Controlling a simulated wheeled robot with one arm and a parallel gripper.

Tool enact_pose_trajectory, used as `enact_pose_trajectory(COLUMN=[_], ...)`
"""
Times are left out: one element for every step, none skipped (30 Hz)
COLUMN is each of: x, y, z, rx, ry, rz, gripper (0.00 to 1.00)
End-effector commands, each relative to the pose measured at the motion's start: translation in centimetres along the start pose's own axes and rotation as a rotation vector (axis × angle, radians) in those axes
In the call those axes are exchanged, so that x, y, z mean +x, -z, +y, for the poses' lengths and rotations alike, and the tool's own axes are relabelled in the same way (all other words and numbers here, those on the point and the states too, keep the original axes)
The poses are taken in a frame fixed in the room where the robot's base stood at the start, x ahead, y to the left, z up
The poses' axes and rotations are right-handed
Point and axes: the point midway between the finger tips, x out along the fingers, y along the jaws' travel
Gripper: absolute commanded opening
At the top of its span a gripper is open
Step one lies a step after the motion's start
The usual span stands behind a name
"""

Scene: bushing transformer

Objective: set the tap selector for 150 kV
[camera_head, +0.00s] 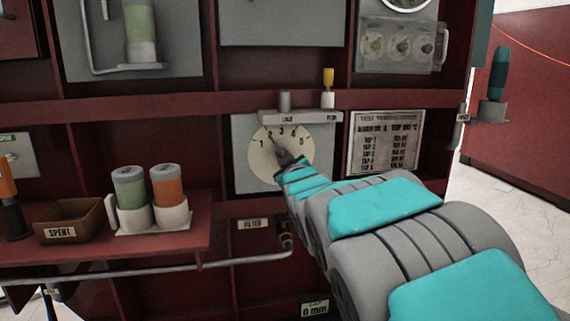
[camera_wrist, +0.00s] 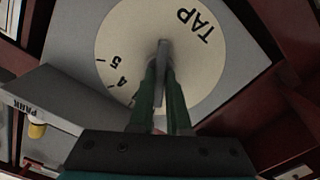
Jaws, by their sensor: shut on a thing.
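The tap selector is a round cream dial (camera_head: 262,163) on a grey panel, marked 1 to 5. It also shows in the wrist view (camera_wrist: 205,75), where TAP, 5 and 4 are readable. A thin grey handle (camera_wrist: 162,62) stands at its centre. My gripper (camera_head: 290,165) reaches the dial from the lower right. In the wrist view its green fingers (camera_wrist: 163,90) are shut on the handle. A small reddish pointer appears near 2, partly hidden by my gripper. The rating placard (camera_head: 384,142) right of the dial lists several taps; its values are too small to read.
A grey ledge (camera_head: 300,117) marked PARK juts out above the dial, holding a yellow-topped piece (camera_head: 328,85). At left, a shelf carries a brown SPENT bin (camera_head: 70,222) and green and orange canisters (camera_head: 167,186). A grey rail (camera_head: 150,270) runs below.

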Motion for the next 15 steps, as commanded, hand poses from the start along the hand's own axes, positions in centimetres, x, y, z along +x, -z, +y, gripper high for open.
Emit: enact_pose_trajectory(x=[0.01, 0.01, 0.01, 0.01, 0.01, 0.01, 0.01, 0.01, 0.01, 0.01, 0.01, 0.01, 0.01, 0.01, 0.01], y=[-0.07, -0.06, -0.05, -0.03, -0.03, -0.01, 0.0, 0.01, 0.02, 0.03, 0.03, 0.02, 0.03, 0.03, 0.03], z=[-0.08, -0.06, -0.04, -0.03, -0.02, 0.0, 0.01, 0.02, 0.02, 0.02, 0.03, 0.02, 0.02, 0.02, 0.02], rx=[0.013, 0.02, 0.028, 0.032, 0.036, 0.039, 0.041, 0.042, 0.043, 0.043, 0.043, 0.042, 0.042, 0.042, 0.042], ry=[0.001, 0.0, 0.0, 0.0, 0.0, 0.0, 0.0, 0.0, 0.0, 0.0, 0.0, 0.0, 0.0, 0.0, 0.0], rz=[0.001, 0.001, 0.001, 0.001, 0.001, 0.001, 0.001, 0.001, 0.001, 0.001, 0.001, 0.001, 0.001, 0.001, 0.001], gripper=[0.0, 0.0, 0.0, 0.0, 0.0, 0.0, 0.0, 0.0, 0.0, 0.0, 0.0, 0.0, 0.0, 0.0, 0.0])
